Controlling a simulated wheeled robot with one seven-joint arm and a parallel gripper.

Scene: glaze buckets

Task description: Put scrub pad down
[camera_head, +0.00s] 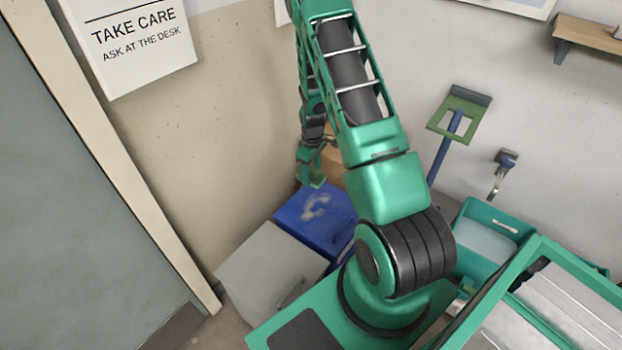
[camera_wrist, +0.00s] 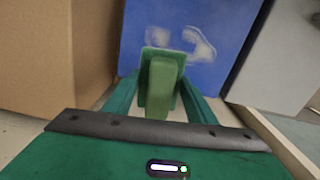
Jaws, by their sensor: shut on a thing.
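My gripper (camera_head: 310,170) is shut on the green scrub pad (camera_wrist: 161,88), which sits between its two fingers in the wrist view. In the head view the pad (camera_head: 317,181) is small and partly hidden by the fingers. Gripper and pad are over the far part of a blue box-shaped thing (camera_head: 335,228) with a pale smear on its top. The blue top (camera_wrist: 215,22) is also beyond the pad in the wrist view. I cannot tell whether the pad touches it.
A grey-white box (camera_head: 265,270) stands beside the blue one, to the left. A brown container (camera_head: 333,160) is behind my arm; a brown cardboard-like side (camera_wrist: 60,50) fills the left of the wrist view. A teal tub (camera_head: 485,240) stands at the right. Walls close in behind.

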